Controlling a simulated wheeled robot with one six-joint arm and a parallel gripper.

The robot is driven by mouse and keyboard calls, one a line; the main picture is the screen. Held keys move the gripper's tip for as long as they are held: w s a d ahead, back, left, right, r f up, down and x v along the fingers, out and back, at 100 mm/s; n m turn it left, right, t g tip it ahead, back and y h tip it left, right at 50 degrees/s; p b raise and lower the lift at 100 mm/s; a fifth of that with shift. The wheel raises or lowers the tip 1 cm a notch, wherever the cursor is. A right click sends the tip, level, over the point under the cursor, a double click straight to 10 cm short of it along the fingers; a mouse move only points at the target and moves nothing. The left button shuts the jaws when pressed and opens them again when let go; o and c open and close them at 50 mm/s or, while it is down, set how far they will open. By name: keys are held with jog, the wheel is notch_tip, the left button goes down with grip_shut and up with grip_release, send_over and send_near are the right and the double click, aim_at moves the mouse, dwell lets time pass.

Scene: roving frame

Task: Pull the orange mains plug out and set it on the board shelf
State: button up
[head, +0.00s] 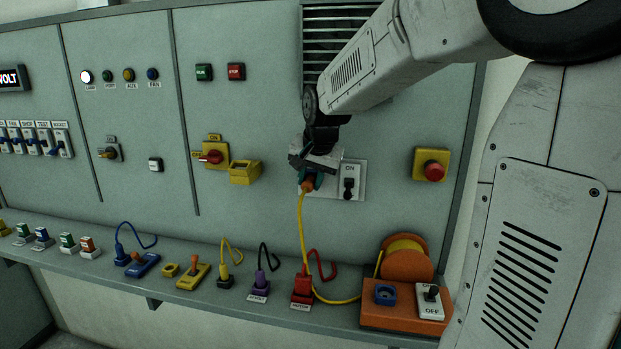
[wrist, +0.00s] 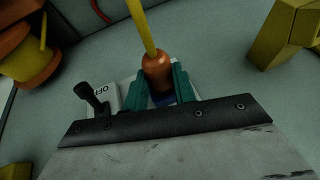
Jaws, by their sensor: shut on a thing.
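The orange mains plug (head: 306,186) is at the wall panel, with a yellow cable (head: 300,225) hanging from it. My gripper (head: 311,181) is shut on the plug, its teal fingers on either side. In the wrist view, the plug (wrist: 157,70) sits between the fingertips (wrist: 161,88), with something blue just behind it. The white socket plate (head: 357,188) with a switch is partly hidden by my gripper. I cannot tell whether the plug is fully seated. The board shelf (head: 200,288) runs along the panel below.
A red stop button (head: 433,171) and a yellow box (head: 244,173) flank my gripper.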

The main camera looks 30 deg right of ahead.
aim_at(307, 184)
jog(key=shift+s+a, duration=1.4)
